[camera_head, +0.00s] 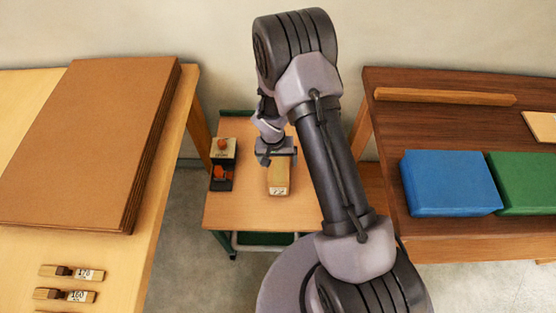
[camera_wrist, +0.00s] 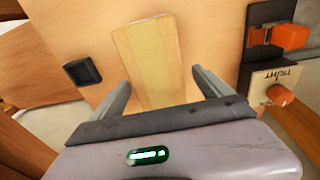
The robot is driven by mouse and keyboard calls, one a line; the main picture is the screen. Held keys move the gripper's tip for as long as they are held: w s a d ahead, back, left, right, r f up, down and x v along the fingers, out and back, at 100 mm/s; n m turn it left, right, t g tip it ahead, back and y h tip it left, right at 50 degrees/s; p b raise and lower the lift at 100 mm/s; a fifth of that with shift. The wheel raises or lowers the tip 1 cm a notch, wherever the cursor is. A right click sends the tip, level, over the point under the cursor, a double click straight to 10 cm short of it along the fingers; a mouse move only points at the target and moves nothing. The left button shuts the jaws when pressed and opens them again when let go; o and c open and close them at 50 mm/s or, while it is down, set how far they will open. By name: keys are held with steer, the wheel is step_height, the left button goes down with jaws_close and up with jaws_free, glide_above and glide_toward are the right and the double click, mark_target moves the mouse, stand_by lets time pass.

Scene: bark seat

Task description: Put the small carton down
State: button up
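The small carton (camera_head: 278,180) is a pale tan box with a yellowish strip and a label on its near end. It lies on the small wooden-topped cart (camera_head: 240,212), with no clear gap beneath it. My gripper (camera_head: 276,158) is over its far part. In the wrist view my gripper (camera_wrist: 160,82) has its two fingers spread, one on each side of the carton (camera_wrist: 148,50). The carton's top stretches ahead between them. A narrow gap shows by the right finger; contact at the left finger is hard to tell.
A black device with orange knobs (camera_head: 222,165) stands left of the carton. A small black block (camera_wrist: 83,71) shows in the wrist view. Benches flank the cart: left with a brown board stack (camera_head: 95,140), right with blue (camera_head: 450,182) and green boxes (camera_head: 525,182). The cart's front is clear.

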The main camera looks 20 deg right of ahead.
steer(key=shift+r, duration=0.1)
step_height(320, 180, up, 28)
steer(key=s+a+f+t+p, duration=0.1)
steer(key=s+p, duration=0.2)
steer(key=p, duration=0.2)
steer(key=s+a+r+t+y, duration=0.1)
steer(key=s+a+r+t, duration=0.1)
steer(key=s+r, duration=0.7)
steer(key=s+a+r+t+y, duration=0.2)
steer(key=s+r, duration=0.6)
steer(key=s, duration=0.1)
steer(key=shift+s+r+m, duration=0.4)
steer(key=shift+d, duration=0.1)
step_height(320, 180, down, 2)
steer(key=shift+f+b, duration=0.1)
steer(key=shift+b, duration=1.1)
